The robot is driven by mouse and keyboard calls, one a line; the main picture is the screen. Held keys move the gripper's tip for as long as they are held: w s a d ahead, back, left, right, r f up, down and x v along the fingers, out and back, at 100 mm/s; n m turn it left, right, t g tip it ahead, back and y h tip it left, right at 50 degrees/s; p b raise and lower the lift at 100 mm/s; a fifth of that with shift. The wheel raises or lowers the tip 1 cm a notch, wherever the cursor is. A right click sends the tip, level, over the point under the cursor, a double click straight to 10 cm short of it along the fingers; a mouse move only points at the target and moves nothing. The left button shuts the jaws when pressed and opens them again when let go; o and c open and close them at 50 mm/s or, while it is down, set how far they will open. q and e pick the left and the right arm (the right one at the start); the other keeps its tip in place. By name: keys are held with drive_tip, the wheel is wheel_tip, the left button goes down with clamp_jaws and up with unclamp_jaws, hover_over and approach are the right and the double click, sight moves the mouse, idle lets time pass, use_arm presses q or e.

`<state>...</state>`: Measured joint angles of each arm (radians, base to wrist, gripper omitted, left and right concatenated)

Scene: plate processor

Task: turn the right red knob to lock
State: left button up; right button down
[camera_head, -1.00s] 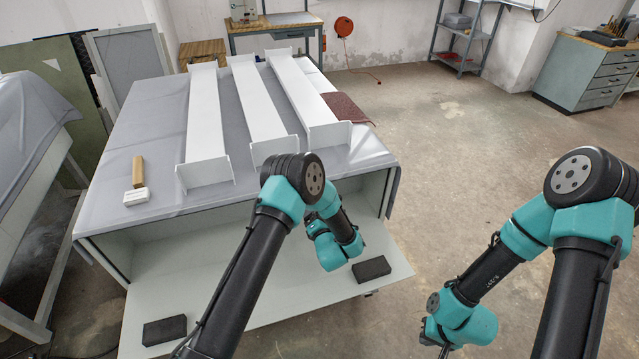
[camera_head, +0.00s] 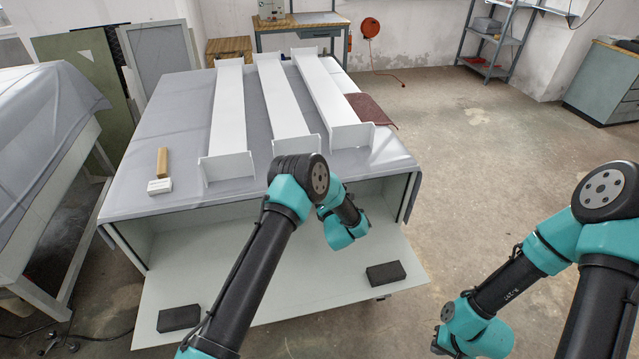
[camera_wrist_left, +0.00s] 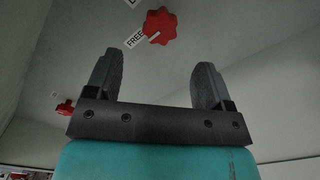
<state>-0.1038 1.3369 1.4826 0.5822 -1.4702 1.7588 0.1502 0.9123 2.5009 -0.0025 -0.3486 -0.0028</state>
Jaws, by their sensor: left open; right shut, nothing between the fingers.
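A red lobed knob (camera_wrist_left: 160,26) shows at the top of the left wrist view. White labels lie beside it: one reads FREE (camera_wrist_left: 137,38), and another is cut off at the top edge. A second red knob (camera_wrist_left: 65,107) shows at the left, on another part of the grey surfaces. My left gripper (camera_wrist_left: 157,80) is open, with nothing between its fingers; the first knob appears beyond the gap between the fingertips, apart from them. In the head view the left gripper's fingers are hidden and no red knob shows. My right gripper (camera_head: 437,347) is shut and empty, low at the right.
A cloth-covered table (camera_head: 180,120) bears several long white channel pieces (camera_head: 229,110) and a wooden-handled brush (camera_head: 160,185). A pale lower shelf (camera_head: 290,290) bears two black blocks (camera_head: 385,273). Bare floor (camera_head: 480,180) lies to the right.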

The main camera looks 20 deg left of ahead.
use_arm(q)
drive_tip(key=x, duration=0.9)
drive_tip(key=shift+c, duration=0.3)
drive_tip(key=c, duration=0.9)
drive_tip(key=shift+o, duration=0.2)
